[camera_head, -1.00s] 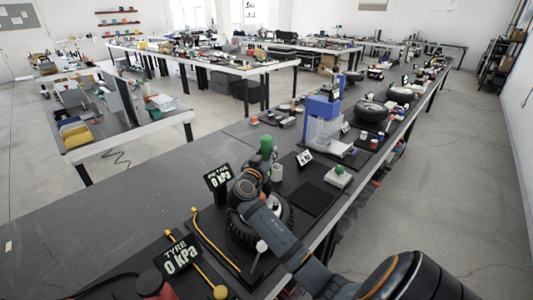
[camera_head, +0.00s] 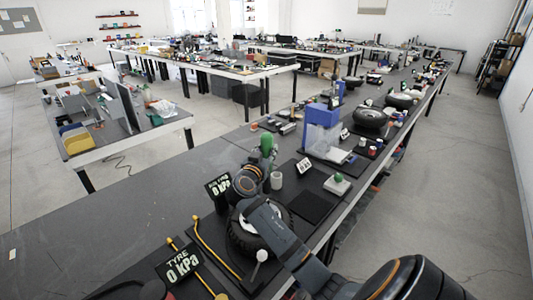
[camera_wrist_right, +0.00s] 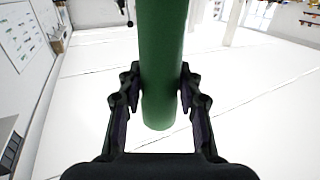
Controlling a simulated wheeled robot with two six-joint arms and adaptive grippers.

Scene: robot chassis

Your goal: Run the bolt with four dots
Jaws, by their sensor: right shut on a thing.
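My right gripper (camera_head: 264,168) reaches over the bench at the middle of the head view. It is shut on a green cylinder (camera_head: 267,146), which stands up out of the jaws. The right wrist view shows the green cylinder (camera_wrist_right: 162,60) between both fingers of the right gripper (camera_wrist_right: 158,105). A small white card with black marks (camera_head: 304,166) stands on the bench to the right of the gripper. Its marks are too small to count. I cannot make out any bolt with four dots. My left gripper is not in view.
A pale cup (camera_head: 276,180) stands close to the gripper.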

